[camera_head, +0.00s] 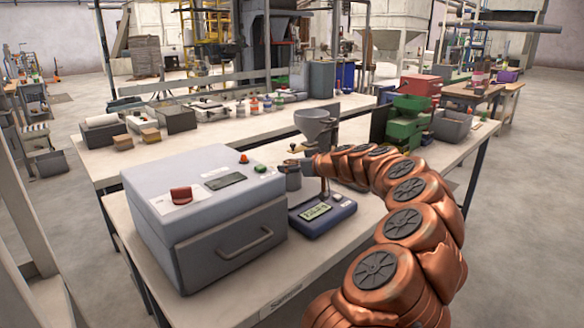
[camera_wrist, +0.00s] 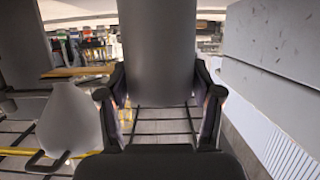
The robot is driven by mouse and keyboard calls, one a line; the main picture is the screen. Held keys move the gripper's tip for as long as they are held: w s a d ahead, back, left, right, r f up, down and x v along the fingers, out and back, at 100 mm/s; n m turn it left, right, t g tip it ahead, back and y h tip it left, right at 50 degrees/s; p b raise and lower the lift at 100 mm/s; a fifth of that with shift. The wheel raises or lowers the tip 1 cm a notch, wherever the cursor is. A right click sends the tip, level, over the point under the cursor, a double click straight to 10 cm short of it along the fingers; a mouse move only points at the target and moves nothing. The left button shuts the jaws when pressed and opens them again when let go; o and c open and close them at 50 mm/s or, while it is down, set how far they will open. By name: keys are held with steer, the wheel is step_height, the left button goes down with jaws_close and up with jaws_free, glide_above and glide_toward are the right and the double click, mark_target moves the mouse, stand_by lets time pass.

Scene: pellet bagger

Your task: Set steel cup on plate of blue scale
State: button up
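The steel cup (camera_head: 292,180) is a small grey cylinder by the right rear corner of the big grey box. My gripper (camera_head: 306,166) reaches in from the right at the end of my copper arm, with the cup at its fingertips. In the wrist view my gripper's two dark fingers (camera_wrist: 160,95) press against both sides of the cup (camera_wrist: 157,50). The blue scale (camera_head: 322,218) stands on the table just right of and in front of the cup, its display facing front. Its plate is mostly hidden behind the cup, gripper and arm.
The grey box (camera_head: 210,210) with a drawer and red switch fills the table's left. A grey funnel (camera_head: 316,124) stands behind my gripper. Green bins (camera_head: 408,120) and a grey bin (camera_head: 452,125) stand at the back right.

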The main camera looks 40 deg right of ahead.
steer(key=shift+o, duration=1.4)
steer(key=shift+r, duration=0.1)
steer(key=shift+r+p, duration=0.15)
steer(key=shift+p, duration=0.2)
steer(key=b+v, duration=0.2)
steer(key=v, duration=1)
